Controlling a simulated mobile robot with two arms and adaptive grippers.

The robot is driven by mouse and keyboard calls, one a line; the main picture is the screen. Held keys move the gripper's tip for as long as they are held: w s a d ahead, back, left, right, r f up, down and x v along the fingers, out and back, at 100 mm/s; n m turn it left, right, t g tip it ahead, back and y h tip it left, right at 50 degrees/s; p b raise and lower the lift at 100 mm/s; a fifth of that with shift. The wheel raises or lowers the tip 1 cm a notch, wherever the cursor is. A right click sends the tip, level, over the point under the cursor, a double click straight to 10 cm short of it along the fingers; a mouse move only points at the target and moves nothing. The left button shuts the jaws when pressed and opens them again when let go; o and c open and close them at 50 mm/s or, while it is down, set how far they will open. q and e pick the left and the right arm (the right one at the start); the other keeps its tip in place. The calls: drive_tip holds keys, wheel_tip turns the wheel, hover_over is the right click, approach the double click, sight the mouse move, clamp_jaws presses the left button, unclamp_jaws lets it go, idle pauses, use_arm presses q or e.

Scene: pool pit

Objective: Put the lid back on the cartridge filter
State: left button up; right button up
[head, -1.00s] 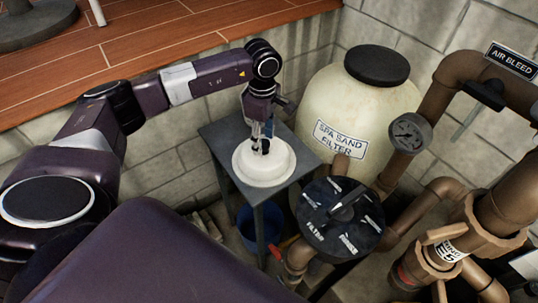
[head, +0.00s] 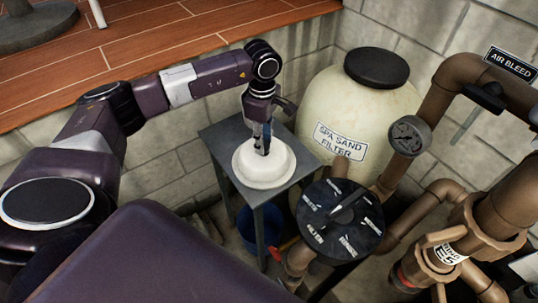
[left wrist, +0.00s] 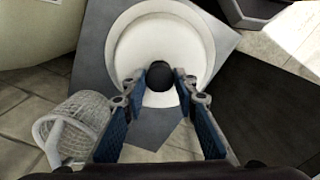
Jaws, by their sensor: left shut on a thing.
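The lid (head: 248,172) is a white, round, stepped disc with a black knob (left wrist: 160,76) at its centre. It lies flat on a small grey table (head: 225,140); it also fills the upper middle of the left wrist view (left wrist: 130,45). My left gripper (head: 264,150) points down over the lid's centre. In the left wrist view its blue-padded fingers (left wrist: 160,82) stand on either side of the knob, and it is shut on it. I cannot make out an open cartridge filter body in these frames. My right gripper is not in view.
A cream spa sand filter (head: 355,105) stands behind and right of the table. A black multiport valve (head: 340,218) and brown pipes (head: 515,195) crowd the right. A blue bucket (head: 249,228) sits beneath the table. A white basket (left wrist: 72,132) shows in the left wrist view.

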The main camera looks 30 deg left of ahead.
use_arm(q)
drive_tip(key=shift+r+p, duration=1.2)
drive_tip(key=shift+r, duration=1.2)
